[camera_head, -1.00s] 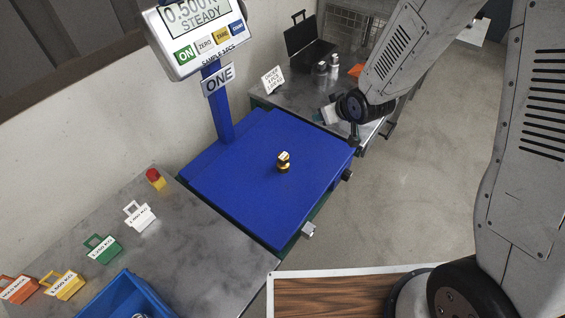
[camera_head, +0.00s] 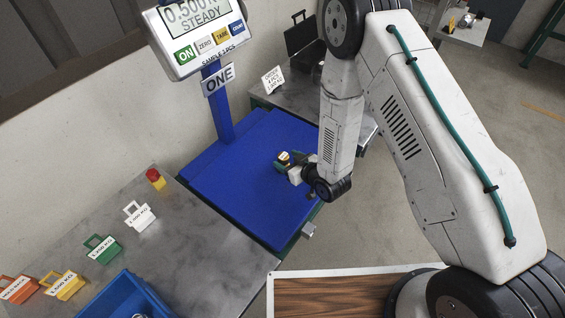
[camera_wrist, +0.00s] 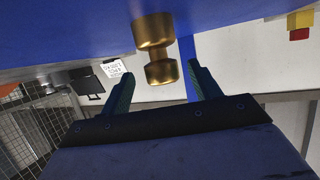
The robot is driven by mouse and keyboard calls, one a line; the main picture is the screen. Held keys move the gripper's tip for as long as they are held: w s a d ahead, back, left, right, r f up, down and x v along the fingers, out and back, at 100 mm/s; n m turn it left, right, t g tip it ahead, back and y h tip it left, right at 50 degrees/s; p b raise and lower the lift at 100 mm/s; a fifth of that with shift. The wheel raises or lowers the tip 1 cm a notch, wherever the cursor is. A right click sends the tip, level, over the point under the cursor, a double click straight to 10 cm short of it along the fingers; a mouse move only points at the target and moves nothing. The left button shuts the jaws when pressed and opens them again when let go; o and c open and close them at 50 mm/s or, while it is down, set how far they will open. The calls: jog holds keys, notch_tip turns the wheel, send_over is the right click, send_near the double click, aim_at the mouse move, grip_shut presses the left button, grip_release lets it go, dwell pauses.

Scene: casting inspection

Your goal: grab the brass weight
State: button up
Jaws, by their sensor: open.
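The brass weight (camera_head: 284,156) stands on the blue scale platform (camera_head: 240,190), partly hidden by my gripper in the head view. In the wrist view the weight (camera_wrist: 156,45) is a shiny gold body with a narrow neck and a knob, and it appears upside down. My gripper (camera_head: 287,161) is low over the platform at the weight's right side. In the wrist view my gripper (camera_wrist: 160,72) has its two dark green fingers apart, with the weight's knob in the gap between the tips. Clear space shows on both sides of the knob.
The scale display (camera_head: 195,35) reads 0.500 and STEADY on a blue post (camera_head: 222,110). A red and yellow button (camera_head: 155,179) sits near the platform's left edge. Labelled weights, including a green one (camera_head: 102,248), and a blue bin (camera_head: 125,290) lie front left.

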aim_at(280, 156)
jog(key=x, duration=0.4)
jog(key=shift+w+a, duration=0.2)
jog(key=shift+a, duration=0.05)
jog(key=shift+c, duration=0.2)
